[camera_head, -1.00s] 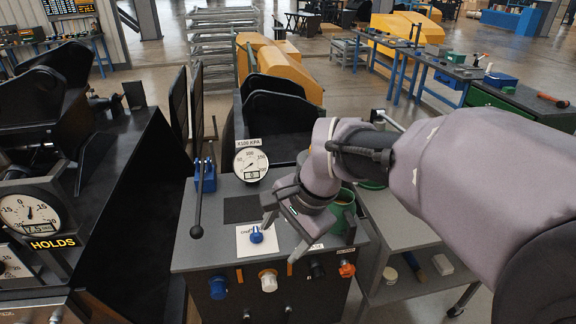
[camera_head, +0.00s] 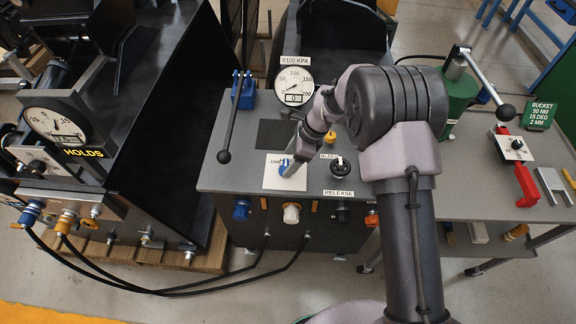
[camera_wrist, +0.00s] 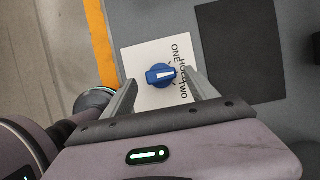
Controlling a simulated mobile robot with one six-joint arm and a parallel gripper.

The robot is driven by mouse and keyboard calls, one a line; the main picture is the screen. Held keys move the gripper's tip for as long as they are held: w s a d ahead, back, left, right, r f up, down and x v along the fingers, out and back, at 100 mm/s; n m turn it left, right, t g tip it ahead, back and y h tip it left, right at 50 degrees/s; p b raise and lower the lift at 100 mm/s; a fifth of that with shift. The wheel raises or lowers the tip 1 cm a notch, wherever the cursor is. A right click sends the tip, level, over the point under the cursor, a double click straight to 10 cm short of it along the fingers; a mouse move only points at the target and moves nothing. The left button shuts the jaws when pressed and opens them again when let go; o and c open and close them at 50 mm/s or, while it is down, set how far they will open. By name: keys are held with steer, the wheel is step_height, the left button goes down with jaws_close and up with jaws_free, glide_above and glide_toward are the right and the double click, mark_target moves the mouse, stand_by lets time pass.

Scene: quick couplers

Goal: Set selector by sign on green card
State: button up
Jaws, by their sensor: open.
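The selector is a blue knob (camera_head: 287,168) on a white label plate (camera_head: 271,182) on top of the grey console. In the wrist view the blue knob (camera_wrist: 160,75) has a white pointer line aimed right, at the middle of the lettering; "ONE" and "TWO" are readable at either side. My gripper (camera_wrist: 157,83) is open, one finger on each side of the knob; contact cannot be told. In the head view my gripper (camera_head: 299,158) partly covers the knob. The green card (camera_head: 541,115) stands at the right, reading "BUCKET 50 NM 15 DEG 2 MM".
A gauge (camera_head: 294,86) marked X100 KPA stands behind the knob. Couplers (camera_head: 291,213) line the console front. A green pump (camera_head: 458,95) stands at right.

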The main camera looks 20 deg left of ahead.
steer(key=shift+x, duration=1.2)
steer(key=c, duration=1.4)
steer(key=shift+o, duration=0.2)
steer(key=shift+w, duration=0.1)
steer(key=shift+n, duration=0.3)
steer(key=n, duration=0.2)
steer(key=n+g, duration=0.1)
steer(key=shift+w+a+n+g+h+p, duration=0.1)
steer(key=shift+n+g+h+p, duration=0.2)
steer(key=shift+n+h+p, duration=0.1)
steer(key=shift+a+n+g+h, duration=0.1)
steer(key=shift+n+g+h, duration=0.25)
steer(key=shift+n, duration=0.75)
steer(key=shift+n+g+h, duration=0.25)
steer(key=shift+n+g, duration=0.1)
steer(key=shift+n, duration=0.75)
